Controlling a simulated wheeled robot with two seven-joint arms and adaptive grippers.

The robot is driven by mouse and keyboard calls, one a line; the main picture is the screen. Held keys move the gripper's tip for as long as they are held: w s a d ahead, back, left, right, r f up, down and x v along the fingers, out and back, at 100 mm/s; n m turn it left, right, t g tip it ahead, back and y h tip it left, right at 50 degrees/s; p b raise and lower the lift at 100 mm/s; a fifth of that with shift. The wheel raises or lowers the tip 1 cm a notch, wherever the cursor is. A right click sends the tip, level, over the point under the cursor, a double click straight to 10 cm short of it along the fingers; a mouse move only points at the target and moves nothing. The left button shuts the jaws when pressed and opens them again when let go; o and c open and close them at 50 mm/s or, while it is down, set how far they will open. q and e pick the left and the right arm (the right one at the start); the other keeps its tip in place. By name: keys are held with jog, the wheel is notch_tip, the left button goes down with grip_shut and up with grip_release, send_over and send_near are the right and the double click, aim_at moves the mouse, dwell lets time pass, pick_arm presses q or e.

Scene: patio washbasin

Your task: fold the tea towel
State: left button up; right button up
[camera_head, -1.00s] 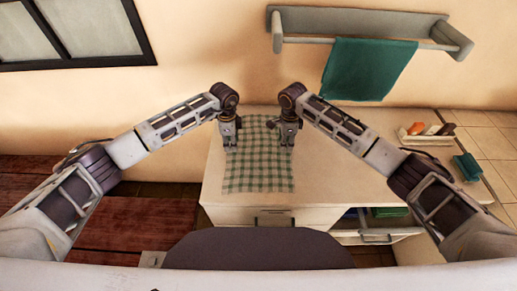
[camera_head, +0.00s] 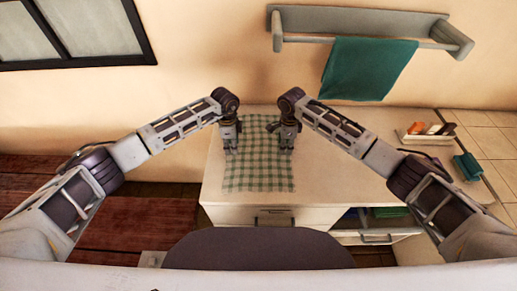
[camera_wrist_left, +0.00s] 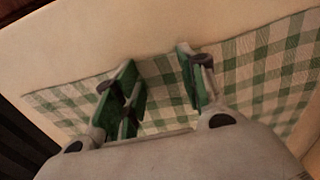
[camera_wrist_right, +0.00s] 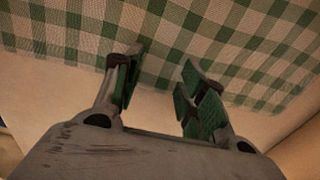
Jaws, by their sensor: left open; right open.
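The tea towel (camera_head: 258,178) is green and white checked and lies flat and spread out on the pale counter (camera_head: 330,185). My left gripper (camera_head: 231,151) is open over the towel's left edge, towards its far part. In the left wrist view (camera_wrist_left: 160,72) its green-padded fingers are apart by the towel's edge, with nothing seen held between them. My right gripper (camera_head: 286,149) is open at the towel's right edge, opposite the left one. In the right wrist view (camera_wrist_right: 160,70) its fingers are apart, with the towel's edge near them. Whether the fingertips touch the cloth I cannot tell.
A teal towel (camera_head: 368,68) hangs on a wall rail (camera_head: 300,40) behind the counter. A tray (camera_head: 425,142) with several small items and a teal object (camera_head: 467,167) are at the right.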

pick_arm(q)
jog(key=shift+c, duration=0.2)
pick_arm(e)
jog(key=shift+c, duration=0.2)
pick_arm(q)
jog(key=shift+s+f, duration=0.15)
grip_shut()
pick_arm(e)
jog(key=shift+s+f, duration=0.1)
jog(key=shift+f, duration=0.05)
grip_shut()
pick_arm(q)
jog(key=shift+a, duration=0.1)
pick_arm(e)
jog(key=shift+d, duration=0.1)
